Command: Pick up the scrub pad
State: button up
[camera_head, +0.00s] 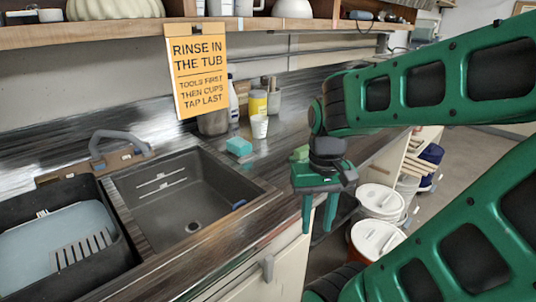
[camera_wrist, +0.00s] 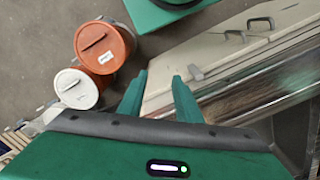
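A teal block that looks like the scrub pad (camera_head: 239,146) lies on the counter behind the sink's far right corner, in the head view. My gripper (camera_head: 319,212) hangs in front of the counter's front edge, to the right of and nearer than the pad, with its fingers pointing down. The two fingers are apart with nothing between them. The wrist view also shows my gripper (camera_wrist: 159,94) open and empty above the floor and cabinet front. The pad does not show in the wrist view.
A dark sink (camera_head: 185,195) and a black tub (camera_head: 120,255) with a grey-blue inside take up the counter's left. Cups and bottles stand behind the pad, below a yellow sign (camera_head: 198,75). Lidded buckets (camera_head: 378,238) stand on the floor at right. A shelf (camera_head: 110,35) runs above.

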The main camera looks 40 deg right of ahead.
jog(key=shift+w+a, duration=0.15)
jog(key=shift+w, duration=0.3)
jog(key=o, duration=1.1)
jog(key=shift+w+d+r+m, duration=0.1)
jog(key=shift+d+r+m, duration=0.1)
jog(key=shift+d+r, duration=0.25)
jog(key=shift+w+d+r+m, duration=0.1)
jog(key=shift+d+r+m, duration=0.1)
jog(key=shift+r, duration=0.4)
jog(key=shift+c, duration=0.2)
notch_tip(320, 180, up, 7)
jog(key=m, duration=1.1)
send_over(305, 147)
jog(key=shift+s, duration=0.15)
jog(key=shift+d+f, duration=0.2)
jog(key=shift+f, duration=0.05)
notch_tip(305, 147, down, 4)
jog(key=shift+f, duration=0.15)
jog(key=shift+a+f, duration=0.15)
jog(key=shift+f, duration=1.4)
jog(key=shift+a+f, duration=0.15)
jog(key=shift+f, duration=1.35)
